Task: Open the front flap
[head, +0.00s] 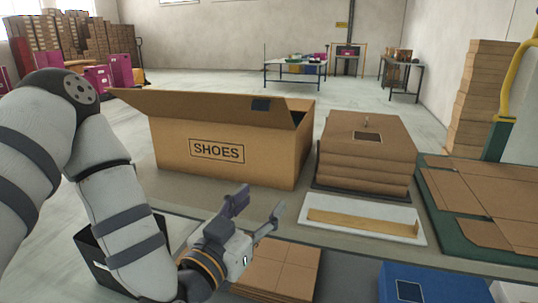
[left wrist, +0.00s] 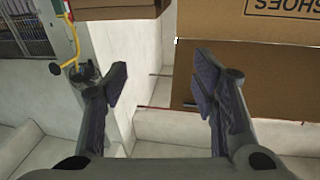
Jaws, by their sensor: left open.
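The large brown shoe box (head: 222,157) marked SHOES stands at the middle of the table in the head view. Its front flap (head: 190,105) slopes along the top, with a dark patch near its right end. A dark gap shows at the box's right corner. The box front (left wrist: 225,18) also shows upside down in the left wrist view, with a brown panel (left wrist: 250,80) that looks like the flap below it. My left gripper (head: 258,205) is open and empty, in front of the box and apart from it. My right gripper is not in view.
A stack of brown boards (head: 367,160) stands right of the box. A white tray (head: 410,215) with a tan strip lies in front of it. Flat cardboard (head: 490,190) lies on a green mat at right. A blue box (head: 440,283) and brown sheets (head: 280,270) are near the front.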

